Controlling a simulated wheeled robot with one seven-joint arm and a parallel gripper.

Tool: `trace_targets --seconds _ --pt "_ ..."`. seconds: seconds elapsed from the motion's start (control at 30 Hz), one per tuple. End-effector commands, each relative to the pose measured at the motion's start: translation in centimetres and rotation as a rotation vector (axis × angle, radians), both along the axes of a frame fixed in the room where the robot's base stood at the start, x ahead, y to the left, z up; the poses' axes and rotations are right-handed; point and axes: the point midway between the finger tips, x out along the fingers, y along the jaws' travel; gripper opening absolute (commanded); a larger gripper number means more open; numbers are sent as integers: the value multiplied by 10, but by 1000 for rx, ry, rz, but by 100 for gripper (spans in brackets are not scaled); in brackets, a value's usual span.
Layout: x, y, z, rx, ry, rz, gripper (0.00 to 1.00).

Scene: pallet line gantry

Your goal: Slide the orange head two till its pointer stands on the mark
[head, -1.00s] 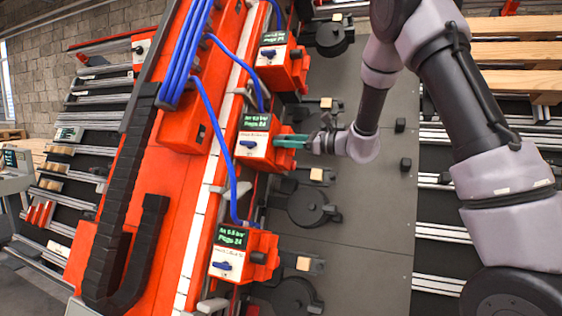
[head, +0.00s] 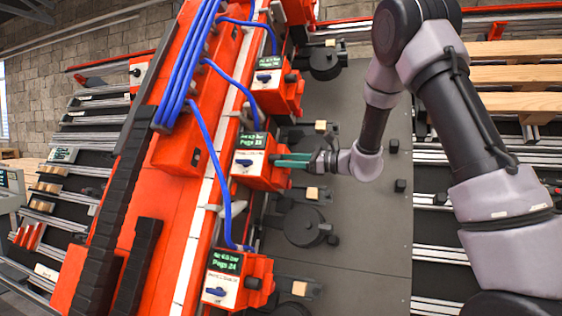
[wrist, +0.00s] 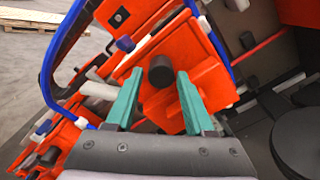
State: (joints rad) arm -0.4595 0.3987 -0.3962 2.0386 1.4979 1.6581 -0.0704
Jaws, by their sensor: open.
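Three orange heads sit along the orange beam (head: 180,135), each with a small green-lit display. I take the middle head (head: 262,172) as head two; it has a white face, a blue lever and a dark knob. My gripper (head: 278,161) is at the right side of this head, its teal fingers pointing at it. In the wrist view my gripper (wrist: 158,76) is open, and the black knob (wrist: 161,70) shows between and beyond the fingertips. I cannot tell if the fingers touch the head. The pointer and its mark cannot be made out.
The upper head (head: 278,92) and lower head (head: 236,280) stand on either side along the beam. Blue hoses (head: 202,110) run to the heads. A grey plate (head: 365,215) with dark round fixtures (head: 305,227) and small wooden blocks lies right of the beam.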

Motion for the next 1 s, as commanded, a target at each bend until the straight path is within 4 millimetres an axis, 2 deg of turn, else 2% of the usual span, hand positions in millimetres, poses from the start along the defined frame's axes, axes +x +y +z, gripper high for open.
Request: trace_targets --seconds 0.2,0.4,0.57,0.87,0.97,1.0 --pt "-15 -45 1 0 0 -5 54" --pt "-25 -73 0 1 1 -4 54" --pt "-29 -82 0 1 0 -2 54" --pt "-30 -82 1 -1 -1 0 54" --pt "-39 -81 5 -24 -13 19 54" --pt "-48 -81 8 -47 -26 36 54"
